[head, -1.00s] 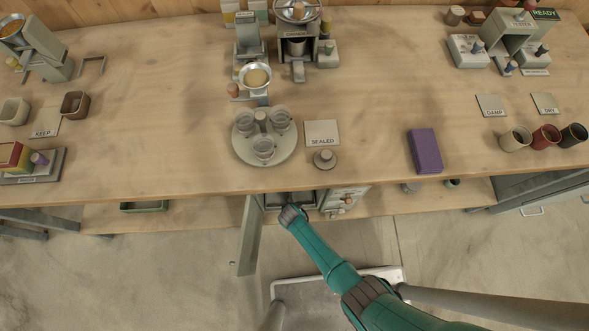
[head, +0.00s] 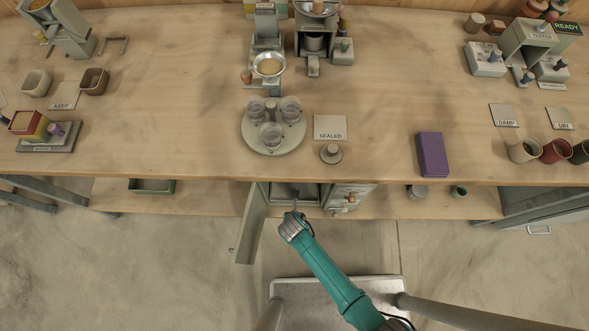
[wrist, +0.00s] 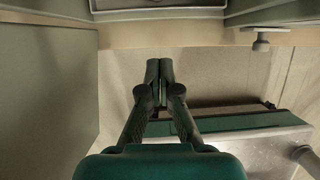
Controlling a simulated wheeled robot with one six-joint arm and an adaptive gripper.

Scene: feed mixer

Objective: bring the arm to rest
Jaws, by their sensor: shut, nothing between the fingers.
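My teal arm (head: 330,278) reaches up from the bottom of the head view to the front of the bench. Its end, my gripper (head: 295,207), is at the open cabinet (head: 292,193) under the bench top. In the wrist view my gripper (wrist: 160,66) is shut and empty, with its two fingertips together. The cabinet's door (head: 249,228) hangs open to the left of my gripper, and it fills the left side of the wrist view (wrist: 48,90). Whether the gripper touches the cabinet cannot be told.
The bench top (head: 380,95) holds a round tray (head: 272,147) of cups, a SEALED card (head: 330,127) and a purple box (head: 431,154). A valve-like fitting (head: 345,199) is right of the cabinet opening. Open floor (head: 130,270) lies in front on the left.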

